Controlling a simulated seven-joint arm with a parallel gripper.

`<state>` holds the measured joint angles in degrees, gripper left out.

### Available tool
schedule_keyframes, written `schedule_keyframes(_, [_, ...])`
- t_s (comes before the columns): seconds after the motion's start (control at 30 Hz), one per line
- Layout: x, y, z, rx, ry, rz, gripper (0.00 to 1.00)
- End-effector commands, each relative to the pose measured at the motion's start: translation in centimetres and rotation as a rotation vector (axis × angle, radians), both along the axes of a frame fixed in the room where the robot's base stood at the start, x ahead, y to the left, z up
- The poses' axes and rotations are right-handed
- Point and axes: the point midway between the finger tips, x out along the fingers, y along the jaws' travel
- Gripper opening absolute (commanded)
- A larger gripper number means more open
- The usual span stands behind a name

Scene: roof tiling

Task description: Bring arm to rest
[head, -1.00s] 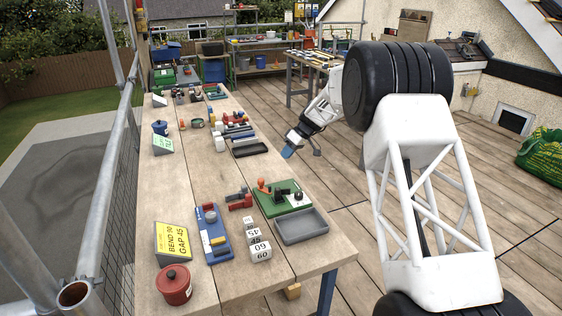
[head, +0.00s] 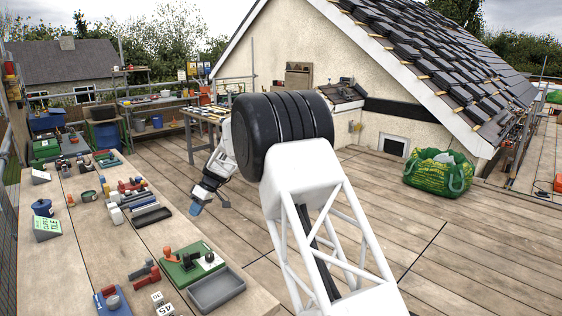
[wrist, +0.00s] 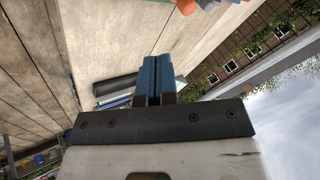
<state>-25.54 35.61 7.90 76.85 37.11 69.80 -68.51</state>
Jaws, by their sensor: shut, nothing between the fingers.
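My white arm with a black ribbed joint reaches over the deck in the head view. My gripper (head: 195,208) hangs at the right side of the long wooden workbench (head: 140,232), apart from the things on it. In the wrist view its blue fingertips (wrist: 154,75) are together with nothing between them. Behind them show part of a wooden bench top and a few blurred items, including a dark grey cylinder-like piece (wrist: 115,85).
The bench bears a grey tray (head: 216,290), a green board (head: 193,264), a dark tray (head: 152,217) and a blue pot (head: 42,208). A green bag (head: 438,172) stands by the house wall under the tiled roof (head: 440,60). The wooden deck (head: 400,225) to the right is largely clear.

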Motion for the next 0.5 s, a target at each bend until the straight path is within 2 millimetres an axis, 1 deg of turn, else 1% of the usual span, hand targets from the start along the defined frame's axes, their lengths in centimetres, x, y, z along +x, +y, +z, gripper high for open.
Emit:
schedule_keyframes(0.03, [-0.2,-0.8,0.9,-0.006,-0.002,-0.013,0.00])
schedule_keyframes(0.17, [-1.1,-3.3,2.9,-0.033,-0.004,-0.054,0.00])
schedule_keyframes(0.27, [-2.0,-5.5,4.6,-0.057,-0.005,-0.093,0.00])
schedule_keyframes(0.5, [-4.6,-10.9,8.5,-0.114,-0.008,-0.193,0.00])
